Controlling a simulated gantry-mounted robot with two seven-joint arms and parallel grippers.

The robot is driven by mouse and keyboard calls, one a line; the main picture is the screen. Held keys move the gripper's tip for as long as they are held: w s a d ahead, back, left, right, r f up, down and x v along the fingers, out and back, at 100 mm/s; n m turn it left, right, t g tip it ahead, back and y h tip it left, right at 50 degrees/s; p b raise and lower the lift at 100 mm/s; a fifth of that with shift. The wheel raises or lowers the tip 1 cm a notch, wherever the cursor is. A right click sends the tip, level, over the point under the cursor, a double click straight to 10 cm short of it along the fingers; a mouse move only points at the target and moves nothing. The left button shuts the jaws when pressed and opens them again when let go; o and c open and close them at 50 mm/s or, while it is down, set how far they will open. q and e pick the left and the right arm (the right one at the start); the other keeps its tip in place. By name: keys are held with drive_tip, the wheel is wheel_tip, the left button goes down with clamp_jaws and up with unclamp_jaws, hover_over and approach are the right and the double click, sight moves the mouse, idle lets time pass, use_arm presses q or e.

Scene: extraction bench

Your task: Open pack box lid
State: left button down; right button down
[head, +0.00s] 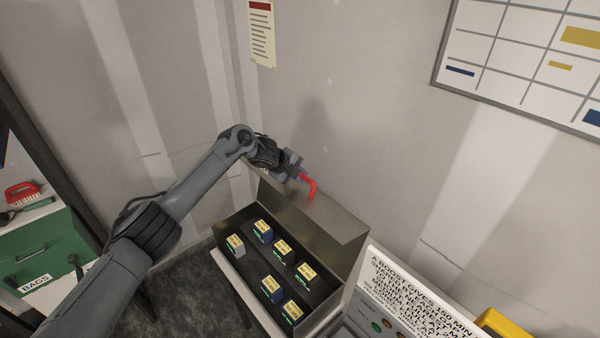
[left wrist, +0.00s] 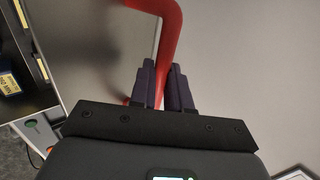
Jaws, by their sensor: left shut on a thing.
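The pack box (head: 232,236) is a dark metal case with its lid (head: 328,222) raised at the back. Several small packs with yellow tops, such as this one (head: 281,249), stand inside it. A red handle (head: 311,186) sticks out from the lid, and it also shows in the left wrist view (left wrist: 171,30). My left gripper (head: 300,176) is at the lid's upper edge, shut on the red handle. In the left wrist view its dark fingers (left wrist: 165,88) lie on both sides of the red bar. My right gripper is not in view.
A grey panel with buttons and a printed sign (head: 413,290) stands right of the box, with a yellow object (head: 500,322) beside it. The wall is close behind the lid.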

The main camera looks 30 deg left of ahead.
use_arm(q)
drive_tip(key=shift+s+a+f, duration=0.15)
drive_tip(key=shift+s+f, duration=0.05)
drive_tip(key=shift+f, duration=0.35)
drive_tip(key=c, duration=1.2)
unclamp_jaws()
drive_tip(key=shift+s, duration=0.1)
drive_tip(key=shift+o, duration=0.2)
drive_tip(key=shift+r, duration=0.2)
drive_tip(key=shift+s+a+r, duration=0.1)
drive_tip(key=shift+s+r, duration=0.2)
drive_tip(key=shift+r, duration=0.15)
drive_tip(key=b+v, duration=0.2)
drive_tip(key=v, duration=0.6)
drive_tip(key=shift+s+r, duration=0.1)
drive_tip(key=shift+r, duration=0.1)
drive_tip(key=shift+s+r+b, duration=0.3)
drive_tip(key=shift+s+r, duration=0.1)
drive_tip(key=shift+r, duration=0.05)
